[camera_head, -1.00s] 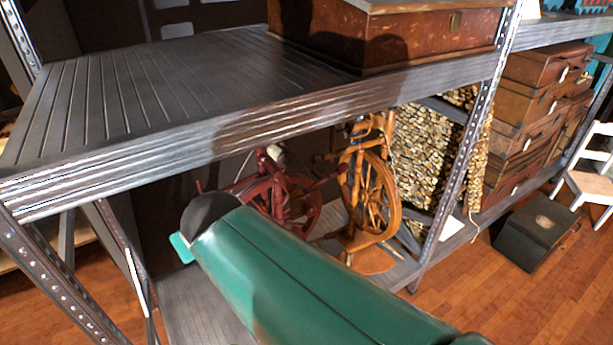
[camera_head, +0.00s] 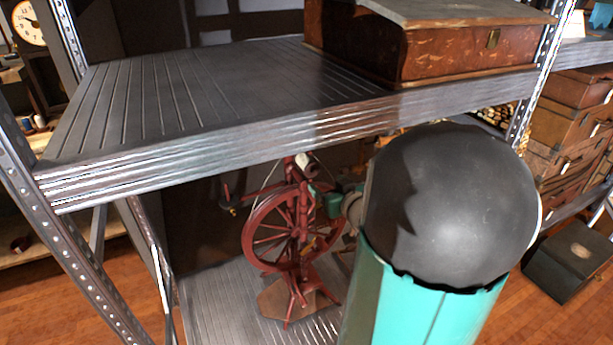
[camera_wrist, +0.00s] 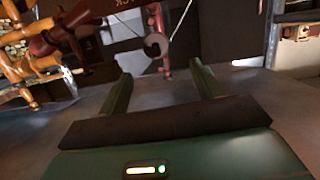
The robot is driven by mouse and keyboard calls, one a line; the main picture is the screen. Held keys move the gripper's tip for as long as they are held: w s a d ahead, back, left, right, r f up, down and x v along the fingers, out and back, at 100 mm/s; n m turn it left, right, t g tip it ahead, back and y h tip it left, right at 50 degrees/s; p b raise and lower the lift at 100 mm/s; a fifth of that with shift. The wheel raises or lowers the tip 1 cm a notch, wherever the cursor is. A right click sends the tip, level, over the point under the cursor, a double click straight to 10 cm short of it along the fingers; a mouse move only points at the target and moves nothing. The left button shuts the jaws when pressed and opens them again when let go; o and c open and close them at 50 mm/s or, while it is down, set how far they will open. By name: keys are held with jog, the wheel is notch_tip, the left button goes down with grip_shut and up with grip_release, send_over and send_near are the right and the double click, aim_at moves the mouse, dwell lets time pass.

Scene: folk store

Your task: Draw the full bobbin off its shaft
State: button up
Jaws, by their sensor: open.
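The red spinning wheel (camera_head: 290,232) stands on the lower shelf. A pale bobbin (camera_head: 308,167) shows near its top, just under the upper shelf's edge; its shaft is too small to make out there. In the head view only a bit of green near the wheel's right side shows by my arm, which hides much of the gripper.
The upper shelf (camera_head: 180,130) hangs close above the wheel and carries a brown wooden box (camera_head: 440,50). A metal shelf post (camera_head: 70,240) stands at left. In the wrist view an orange wooden wheel (camera_wrist: 35,65) is at the left. The lower shelf (camera_head: 215,300) is bare left of the wheel.

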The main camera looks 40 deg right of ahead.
aim_at(313, 170)
jog(key=shift+s+d+f+t, duration=0.2)
jog(key=shift+s+d+t, duration=0.1)
jog(key=shift+s+d, duration=0.15)
jog(key=shift+x, duration=5.5)
jog(key=shift+a, duration=0.1)
jog(key=c, duration=0.8)
jog(key=shift+o, duration=0.2)
jog(key=shift+f+v, duration=0.35)
jog(key=shift+v, duration=1.7)
jog(key=shift+f+v, duration=0.4)
jog(key=shift+v, duration=1.7)
jog(key=shift+f+v, duration=0.35)
jog(key=shift+v, duration=1.7)
jog(key=shift+s+f, duration=0.1)
jog(key=shift+s, duration=0.1)
